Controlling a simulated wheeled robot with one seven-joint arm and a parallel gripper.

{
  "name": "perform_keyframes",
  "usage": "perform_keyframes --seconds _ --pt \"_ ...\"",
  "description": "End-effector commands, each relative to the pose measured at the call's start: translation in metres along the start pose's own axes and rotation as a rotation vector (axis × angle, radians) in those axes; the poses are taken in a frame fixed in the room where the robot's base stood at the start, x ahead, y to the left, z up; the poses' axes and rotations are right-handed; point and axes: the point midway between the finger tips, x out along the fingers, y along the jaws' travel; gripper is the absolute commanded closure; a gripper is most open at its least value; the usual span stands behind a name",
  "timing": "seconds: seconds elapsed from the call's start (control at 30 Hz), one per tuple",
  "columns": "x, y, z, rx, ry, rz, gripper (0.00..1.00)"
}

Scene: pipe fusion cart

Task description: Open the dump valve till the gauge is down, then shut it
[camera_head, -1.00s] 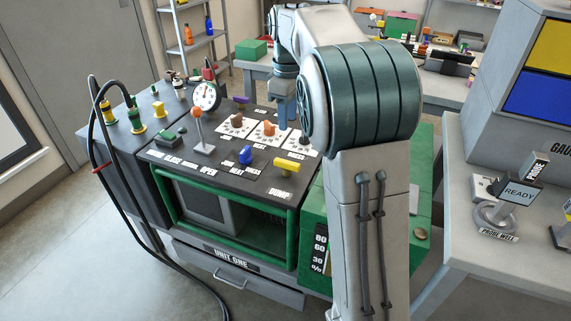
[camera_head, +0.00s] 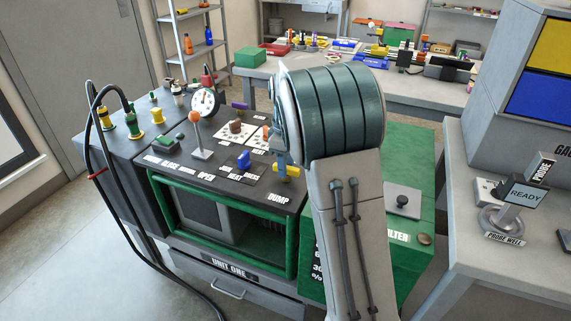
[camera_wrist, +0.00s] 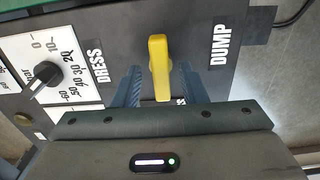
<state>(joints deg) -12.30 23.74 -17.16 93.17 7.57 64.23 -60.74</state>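The yellow dump valve handle (camera_head: 288,170) sits at the panel's front right corner, above the DUMP label. In the wrist view the yellow handle (camera_wrist: 158,66) runs lengthwise between my two blue fingers. My gripper (camera_wrist: 160,82) is open, with a finger on each side and gaps visible, so it does not appear closed on the handle. In the head view my gripper (camera_head: 281,158) is down at the handle and partly hides it. The round white gauge (camera_head: 206,101) stands at the panel's back; its needle reading is too small to tell.
An orange-knobbed lever (camera_head: 195,118) and a blue handle (camera_head: 244,159) stand left of the valve. A black knob (camera_wrist: 46,75) on a numbered white card lies left in the wrist view. Black hoses (camera_head: 90,150) loop at the cart's left.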

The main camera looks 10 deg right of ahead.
Motion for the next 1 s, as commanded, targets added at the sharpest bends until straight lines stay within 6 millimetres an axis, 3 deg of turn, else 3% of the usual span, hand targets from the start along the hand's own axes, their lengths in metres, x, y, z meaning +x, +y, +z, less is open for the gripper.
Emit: perform_keyframes --seconds 0.27,0.4,0.73,1.0 --pt "0.0011 0.0 -0.0001 0.0 0.0 0.0 0.62" --pt "0.001 0.0 -0.0001 0.0 0.0 0.0 1.0" --pt "-0.0001 0.0003 -0.0001 0.02 0.001 0.001 1.0" --pt "-0.0022 0.0007 -0.0004 0.152 0.001 0.002 1.0"
